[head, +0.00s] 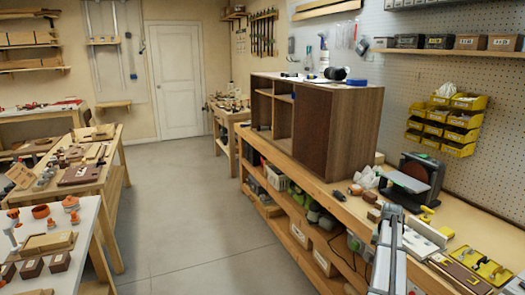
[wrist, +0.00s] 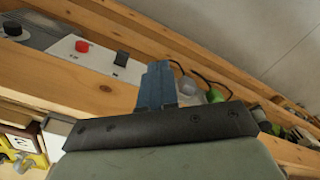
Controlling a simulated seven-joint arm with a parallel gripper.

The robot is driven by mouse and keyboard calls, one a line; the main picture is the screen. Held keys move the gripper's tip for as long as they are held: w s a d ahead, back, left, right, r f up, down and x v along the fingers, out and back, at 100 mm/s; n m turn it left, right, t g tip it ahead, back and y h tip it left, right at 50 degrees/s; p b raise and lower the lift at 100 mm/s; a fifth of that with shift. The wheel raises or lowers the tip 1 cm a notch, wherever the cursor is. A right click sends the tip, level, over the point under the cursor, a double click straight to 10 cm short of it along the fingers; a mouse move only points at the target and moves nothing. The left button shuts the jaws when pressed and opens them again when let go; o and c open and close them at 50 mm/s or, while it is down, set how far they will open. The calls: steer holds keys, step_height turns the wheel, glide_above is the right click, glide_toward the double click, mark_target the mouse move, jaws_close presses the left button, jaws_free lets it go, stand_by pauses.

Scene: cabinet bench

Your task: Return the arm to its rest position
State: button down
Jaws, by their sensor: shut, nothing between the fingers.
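My gripper (wrist: 156,84) shows in the wrist view as blue-grey fingers standing together beyond a dark bar, shut and empty. Behind the fingers are the wooden bench rails and dark cables. In the head view, my grey arm (head: 389,255) reaches up from the bottom edge at the right, over the front edge of the bench (head: 310,178). I cannot make out the fingertips clearly there.
A brown cabinet (head: 350,128) stands on the bench, with a spray bottle (head: 324,55) on top. A disc sander (head: 413,175) and yellow trays (head: 480,266) lie right of my arm. A control panel with a red button (wrist: 82,46) is at upper left. The floor (head: 190,210) is clear.

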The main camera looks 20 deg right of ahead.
steer(key=s+a+f+n+g, duration=0.1)
steer(key=a+f+n, duration=0.1)
steer(key=a+f, duration=0.85)
steer(key=s+a+f+n+g+y, duration=0.1)
steer(key=a+f, duration=0.6)
steer(key=a, duration=0.6)
steer(key=s+a+f+n+g, duration=0.1)
steer(key=a+f+n, duration=0.1)
steer(key=a+f, duration=0.85)
steer(key=s+a+f+n+g, duration=0.1)
steer(key=s+a+f, duration=0.2)
steer(key=s+a, duration=0.35)
steer(key=s+a+f+n+g, duration=0.1)
steer(key=s+a+f, duration=0.15)
steer(key=a, duration=0.65)
steer(key=s+a+f+n+g, duration=0.1)
steer(key=s+a, duration=0.3)
steer(key=s, duration=0.5)
steer(key=s+a+f+n+g+h, duration=0.1)
steer(key=s+a+f+n, duration=0.1)
steer(key=s+a, duration=0.3)
steer(key=s, duration=0.4)
steer(key=shift+f, duration=0.2)
